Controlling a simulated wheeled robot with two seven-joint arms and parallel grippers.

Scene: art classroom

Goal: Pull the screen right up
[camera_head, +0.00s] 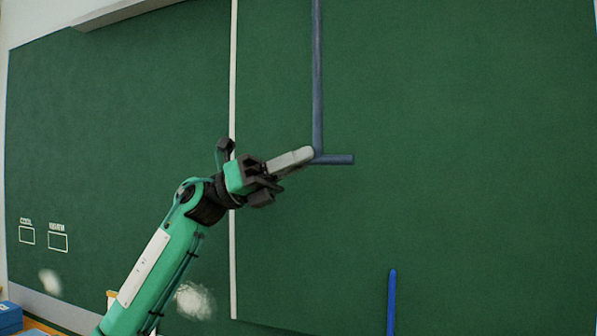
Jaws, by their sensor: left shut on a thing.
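A dark green board (450,110) fills the right of the head view, and its lower edge shows at the bottom. I cannot tell for certain whether it is the screen. A grey-blue vertical bar (318,75) runs down in front of it from the top and ends in a short crossbar (338,160) pointing right. My left gripper (306,155) reaches up from the lower left and is shut on the bar at its lower end, where the crossbar meets it. The fingers hide part of that joint. My right gripper is out of view.
Another green board panel (110,120) with two small drawn boxes lies left of a white vertical strip (234,270). A white beam (118,12) juts out at the top left. A blue upright rod (392,300) stands at the lower right. Blue boxes (10,318) sit at the lower left.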

